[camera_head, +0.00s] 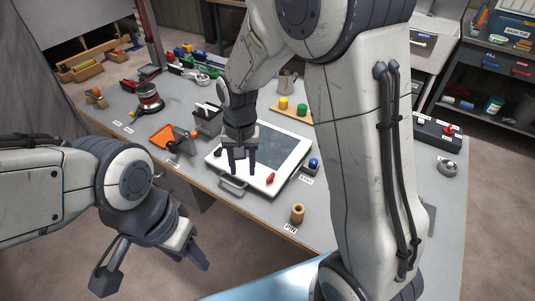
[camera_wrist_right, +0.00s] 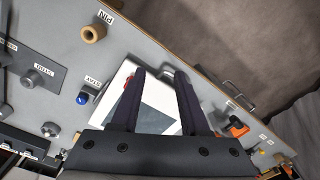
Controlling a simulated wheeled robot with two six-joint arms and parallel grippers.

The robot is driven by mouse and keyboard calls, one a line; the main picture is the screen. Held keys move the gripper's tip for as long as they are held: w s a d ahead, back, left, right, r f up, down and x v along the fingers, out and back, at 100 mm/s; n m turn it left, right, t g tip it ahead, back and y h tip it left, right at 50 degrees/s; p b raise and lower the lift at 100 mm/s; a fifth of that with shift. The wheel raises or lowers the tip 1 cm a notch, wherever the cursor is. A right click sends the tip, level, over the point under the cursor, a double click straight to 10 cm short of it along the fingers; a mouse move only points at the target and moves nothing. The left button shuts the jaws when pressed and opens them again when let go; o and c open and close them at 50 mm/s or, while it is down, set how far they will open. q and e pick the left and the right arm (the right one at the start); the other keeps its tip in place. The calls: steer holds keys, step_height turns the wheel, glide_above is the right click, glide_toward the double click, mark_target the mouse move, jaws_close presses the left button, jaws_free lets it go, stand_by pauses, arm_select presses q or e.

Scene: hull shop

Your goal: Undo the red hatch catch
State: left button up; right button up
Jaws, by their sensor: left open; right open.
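The hatch (camera_head: 294,165) is a white-framed panel with a dark pane, lying on the grey bench in the head view. The red catch (camera_head: 270,178) sits at its near right corner. In the right wrist view the red catch (camera_wrist_right: 102,82) shows left of the fingers, partly cut off by one. My right gripper (camera_head: 241,163) is open and empty, fingers down over the near left part of the hatch, left of the red catch and apart from it. My left gripper (camera_head: 152,268) is open and empty, low in front of the bench, away from the hatch.
A handle (camera_head: 232,185) juts from the hatch's near edge. A blue-topped button (camera_head: 314,163) stands right of it, a tan cylinder (camera_head: 297,213) nearer the bench edge. An orange piece (camera_head: 164,136) and a dark container (camera_head: 207,121) lie left. My right arm hides the bench's middle right.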

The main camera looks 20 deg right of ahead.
mark_target(271, 176)
steer(key=w+d+f+m+p, duration=0.1)
steer(key=w+d+f+m, duration=0.2)
steer(key=w+d, duration=0.15)
steer(key=w+d+f+m+p, duration=0.2)
steer(key=w+d+f+m, duration=0.1)
steer(key=d, duration=0.3)
step_height(271, 176, down, 9)
steer(key=shift+w+r+p, duration=0.1)
steer(key=shift+r+p, duration=0.05)
steer(key=shift+p, duration=0.9)
arm_select(q)
step_height(271, 176, up, 6)
steer(key=shift+r, duration=0.25)
arm_select(e)
steer(key=shift+f, duration=0.6)
jaws_close()
